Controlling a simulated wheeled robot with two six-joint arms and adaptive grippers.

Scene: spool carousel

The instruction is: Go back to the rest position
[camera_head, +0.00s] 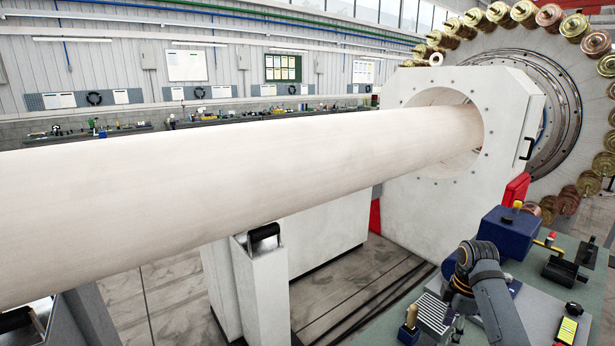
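My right arm comes in at the bottom right, over a workbench, bent at a dark joint with orange rings. My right gripper (456,326) points down beside a striped grey block (435,314). It is small and partly cut off by the frame's lower edge, so I cannot see whether its fingers are open or shut. I see nothing clearly held in it. My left arm and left gripper are not in view.
A large pale tube (240,175) crosses the view into a white round-holed housing (500,100). A roller support (262,290) stands under it. A spool carousel (590,110) is behind. The green-topped workbench (385,325) carries a blue box (508,235) and a yellow-screened device (573,308).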

